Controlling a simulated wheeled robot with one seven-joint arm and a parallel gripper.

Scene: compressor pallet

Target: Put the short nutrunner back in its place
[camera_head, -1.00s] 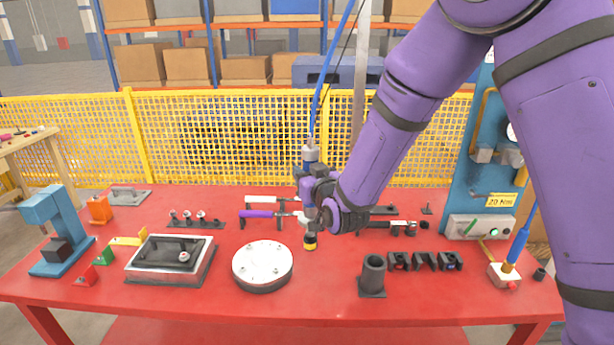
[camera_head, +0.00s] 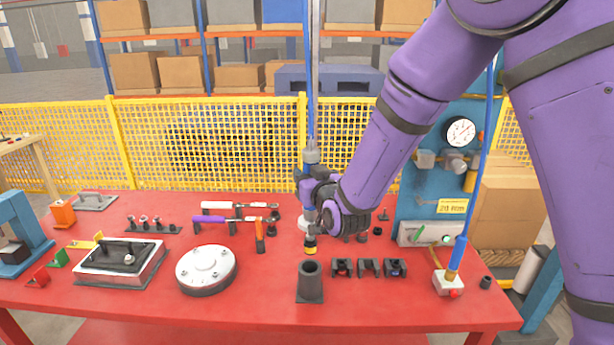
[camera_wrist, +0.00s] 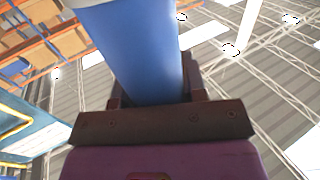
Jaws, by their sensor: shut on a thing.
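My gripper (camera_head: 313,190) is shut on the short nutrunner (camera_head: 311,152), an upright tool with a grey top, a blue body and a dark, yellow-banded lower end. It hangs above the red table. In the wrist view the blue body of the nutrunner (camera_wrist: 135,50) fills the space between the jaws (camera_wrist: 160,100). A dark grey upright cup holder (camera_head: 310,284) with an open top stands at the table's front. The nutrunner's lower end shows just above and behind the cup's mouth in the picture; their exact distance is unclear. My gripper hides part of the tool.
Three dark cradles (camera_head: 368,268) stand right of the cup. A round silver plate (camera_head: 206,269) and a framed casing (camera_head: 122,262) lie left. A purple-handled wrench (camera_head: 212,222) lies on supports behind. A gauge panel (camera_head: 440,180) and a white block with a red button (camera_head: 448,284) are right.

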